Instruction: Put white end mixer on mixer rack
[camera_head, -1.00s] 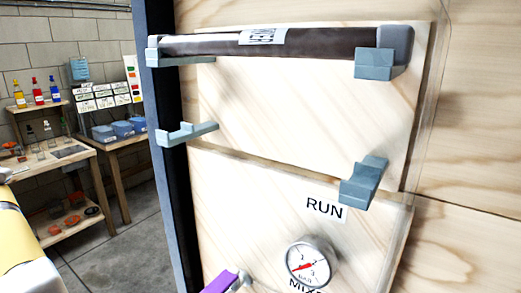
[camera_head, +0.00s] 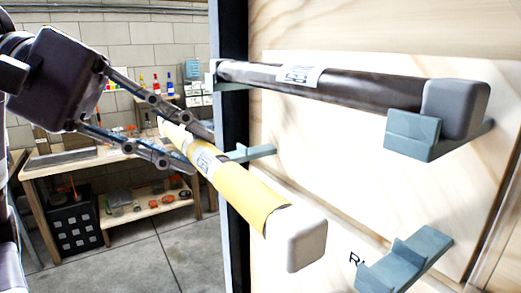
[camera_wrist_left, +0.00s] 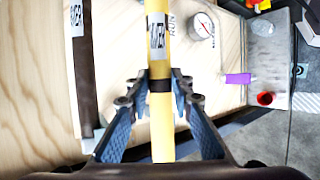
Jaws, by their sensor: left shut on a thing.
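The white end mixer (camera_head: 245,198) is a yellow tube with a white block-shaped end cap and a label. My left gripper (camera_head: 200,150) is shut on it. In the left wrist view the mixer (camera_wrist_left: 160,130) runs between the fingers (camera_wrist_left: 161,84). It is held in the air in front of the mixer rack, white end toward the lower right. The rack's lower right bracket (camera_head: 405,262) is empty, and its cradle is right of the white end. The lower left bracket (camera_head: 257,152) shows behind the tube, partly hidden. My right gripper is out of view.
A dark mixer with a grey end (camera_head: 370,90) lies on the upper brackets (camera_head: 425,138), close above. A dark upright post (camera_head: 229,120) edges the panel at left. In the wrist view, a gauge (camera_wrist_left: 202,25) and purple part (camera_wrist_left: 238,79) show. Benches stand behind.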

